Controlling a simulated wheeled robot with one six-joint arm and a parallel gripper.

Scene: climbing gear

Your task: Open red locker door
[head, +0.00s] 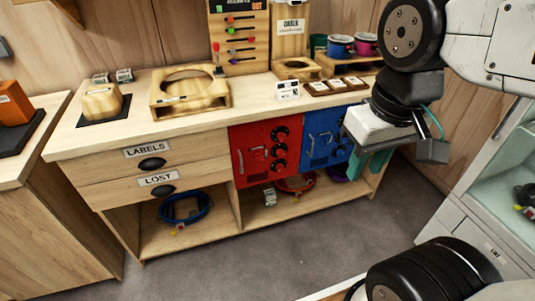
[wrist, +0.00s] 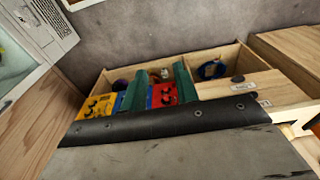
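The red locker door (head: 265,150) is shut in the front of the wooden counter, left of the blue locker door (head: 325,135). It has a small handle at its left and several black knobs at its right. In the wrist view the red door (wrist: 164,95) shows between my two green fingers, partly hidden by the right one. My gripper (head: 370,165) is open and empty. In the head view it is in front of the counter's right end, right of the red door and apart from it. The fingers also show in the wrist view (wrist: 158,78).
A yellow locker door (wrist: 96,105) is beside the blue one in the wrist view. Drawers marked LABELS (head: 150,150) and LOST (head: 160,182) are left of the red door. A blue coiled item (head: 184,207) lies on the lower shelf. The grey floor (head: 260,262) in front is clear.

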